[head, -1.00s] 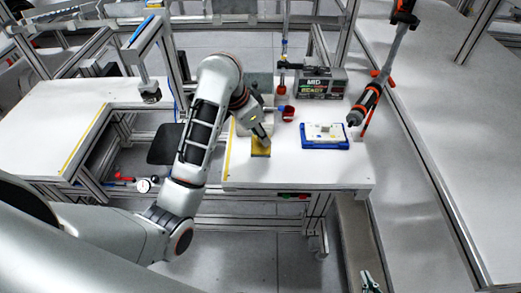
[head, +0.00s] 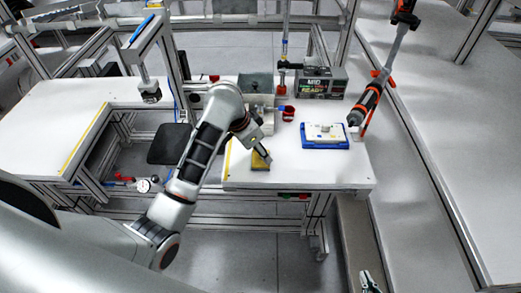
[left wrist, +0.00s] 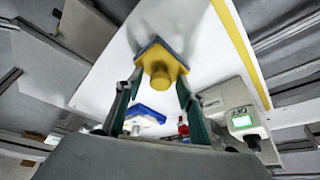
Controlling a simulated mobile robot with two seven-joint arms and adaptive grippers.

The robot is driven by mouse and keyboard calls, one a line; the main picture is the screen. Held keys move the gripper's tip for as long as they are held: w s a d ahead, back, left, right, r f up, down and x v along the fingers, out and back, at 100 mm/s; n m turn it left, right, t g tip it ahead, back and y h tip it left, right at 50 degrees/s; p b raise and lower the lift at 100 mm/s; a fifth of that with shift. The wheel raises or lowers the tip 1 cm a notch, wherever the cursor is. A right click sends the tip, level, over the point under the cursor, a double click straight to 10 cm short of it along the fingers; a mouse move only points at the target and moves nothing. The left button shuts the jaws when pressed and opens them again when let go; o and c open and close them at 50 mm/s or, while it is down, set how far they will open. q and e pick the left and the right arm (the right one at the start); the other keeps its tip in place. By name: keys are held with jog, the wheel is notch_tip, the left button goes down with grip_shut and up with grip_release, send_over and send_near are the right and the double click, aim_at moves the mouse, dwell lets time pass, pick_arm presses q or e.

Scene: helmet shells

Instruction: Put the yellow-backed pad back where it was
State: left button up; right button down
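The yellow-backed pad (head: 261,160) is over the near left part of the white table (head: 310,175) in the head view. In the left wrist view its yellow back and round yellow knob (left wrist: 160,72) face the camera, with a dark grey edge around the back. My left gripper (head: 262,153) is at the pad, and its two green fingers (left wrist: 158,85) close in on both sides of the knob. Whether the pad touches the table cannot be told. My right gripper (head: 370,282) is at the bottom edge of the head view, fingers apart and empty.
A blue tray (head: 325,146) holding a white part stands right of the pad. Behind are a red cup (head: 288,113), a grey box (head: 255,87) and a display unit (head: 321,83). An orange-black tool (head: 368,100) hangs at the right. The table front is clear.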

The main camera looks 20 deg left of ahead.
pick_arm(q)
jog(key=shift+r, duration=0.15)
jog(key=v, duration=1.1)
jog(key=shift+r, duration=0.35)
dwell(0.5)
